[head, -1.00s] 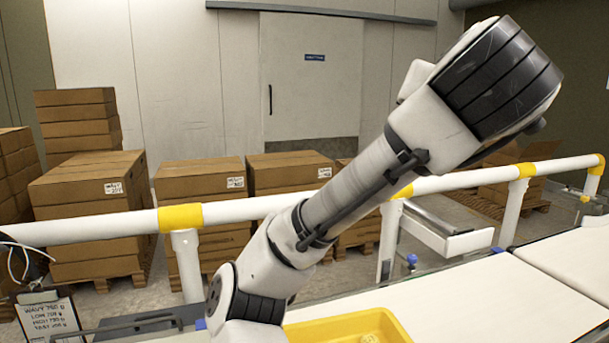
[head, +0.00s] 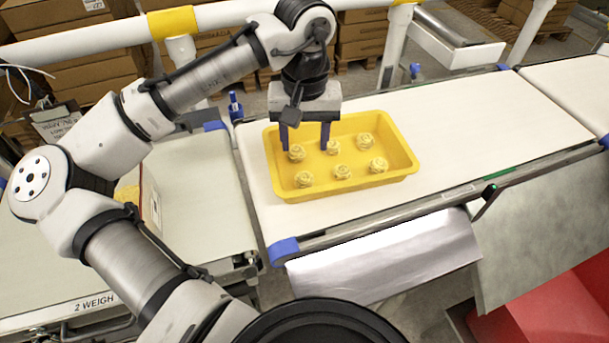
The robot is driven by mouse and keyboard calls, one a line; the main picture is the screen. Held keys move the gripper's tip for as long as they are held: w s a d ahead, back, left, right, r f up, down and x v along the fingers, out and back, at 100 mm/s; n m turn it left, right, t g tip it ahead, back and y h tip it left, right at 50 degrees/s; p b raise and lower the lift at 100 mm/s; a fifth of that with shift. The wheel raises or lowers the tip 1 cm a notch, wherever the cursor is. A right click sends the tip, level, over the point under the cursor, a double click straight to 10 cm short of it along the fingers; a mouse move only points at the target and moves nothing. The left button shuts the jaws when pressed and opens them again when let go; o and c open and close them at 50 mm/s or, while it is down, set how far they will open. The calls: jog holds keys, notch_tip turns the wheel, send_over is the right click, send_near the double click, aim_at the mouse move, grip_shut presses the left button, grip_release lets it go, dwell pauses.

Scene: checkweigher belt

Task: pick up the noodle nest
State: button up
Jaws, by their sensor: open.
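Several pale yellow noodle nests sit in two rows in a yellow tray (head: 398,152) on the white belt. My gripper (head: 305,148) points down over the tray's back left part, with its two dark blue fingers apart. The back left noodle nest (head: 297,154) shows beside the left fingertip, and the back middle noodle nest (head: 333,147) shows beside the right fingertip. I cannot tell the exact height of the fingertips above the nests. The back right nest (head: 365,141) and the front nests (head: 342,172) stand clear of the fingers.
The white belt (head: 460,110) is clear to the right of the tray. A white rail with yellow bands (head: 173,22) runs behind it. A clipboard (head: 62,125) hangs at the left. A red bin (head: 560,310) is at the lower right.

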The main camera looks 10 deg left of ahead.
send_over(304, 176)
jog(key=f, duration=0.4)
jog(key=shift+w+f, duration=0.25)
jog(key=shift+f, duration=0.1)
jog(key=shift+s+f+p, duration=0.15)
jog(key=shift+f+p, duration=0.2)
jog(key=shift+f, duration=1)
jog(key=shift+s+f+p, duration=0.1)
jog(key=shift+f+p, duration=0.25)
jog(key=shift+f, duration=0.95)
jog(key=c, duration=0.7)
jog(key=shift+c, duration=0.2)
jog(key=shift+r, duration=0.1)
notch_tip(304, 176, up, 20)
jog(key=b, duration=0.1)
